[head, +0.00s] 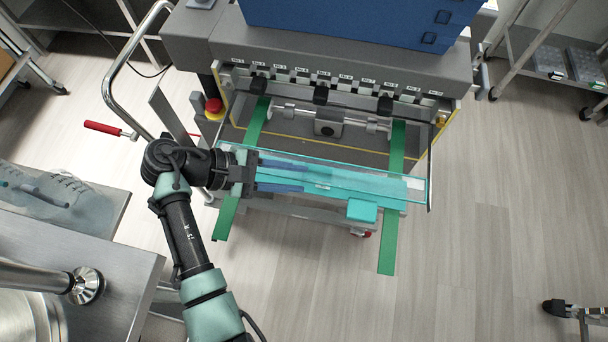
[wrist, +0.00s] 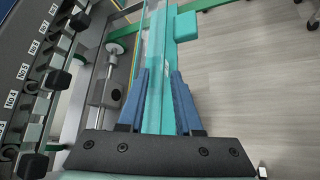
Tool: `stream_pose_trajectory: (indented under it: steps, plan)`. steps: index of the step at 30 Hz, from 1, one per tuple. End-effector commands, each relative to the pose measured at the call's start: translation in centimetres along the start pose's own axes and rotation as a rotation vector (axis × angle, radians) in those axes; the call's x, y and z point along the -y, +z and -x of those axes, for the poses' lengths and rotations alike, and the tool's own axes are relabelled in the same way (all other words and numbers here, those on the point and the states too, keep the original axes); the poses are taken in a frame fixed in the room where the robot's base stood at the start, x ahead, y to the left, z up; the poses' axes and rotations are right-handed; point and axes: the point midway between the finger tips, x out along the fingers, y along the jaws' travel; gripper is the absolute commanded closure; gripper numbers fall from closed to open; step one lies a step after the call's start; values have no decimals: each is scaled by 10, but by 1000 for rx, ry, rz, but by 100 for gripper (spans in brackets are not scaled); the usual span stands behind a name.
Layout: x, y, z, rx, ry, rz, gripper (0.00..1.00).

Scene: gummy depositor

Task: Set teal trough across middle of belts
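The teal trough (head: 340,183) is long, with clear teal-edged panels and a small teal block (head: 362,210) on its near side. It lies left to right in front of the machine, crossing over the right green belt (head: 388,245). My gripper (head: 300,177) reaches from the left, over the line of the left green belt (head: 227,217). In the wrist view the trough (wrist: 157,105) runs between my blue fingers (wrist: 159,100), which appear to press on both sides. I cannot tell whether its underside touches the belts.
The grey depositor (head: 340,60) with a row of labelled nozzles stands behind the trough. A red knob (head: 213,106) and a red-handled lever (head: 103,128) are at its left. A steel table (head: 100,260) is at lower left.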

Motion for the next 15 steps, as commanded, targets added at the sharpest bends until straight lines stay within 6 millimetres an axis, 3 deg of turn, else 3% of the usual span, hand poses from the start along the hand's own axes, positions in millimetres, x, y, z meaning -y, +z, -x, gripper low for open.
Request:
stream_pose_trajectory:
  steps: [9, 15]
  plan:
    - [-1, 0, 70, -3, 2, -2, 66]
    - [-1, 1, 88, 0, 0, 0, 66]
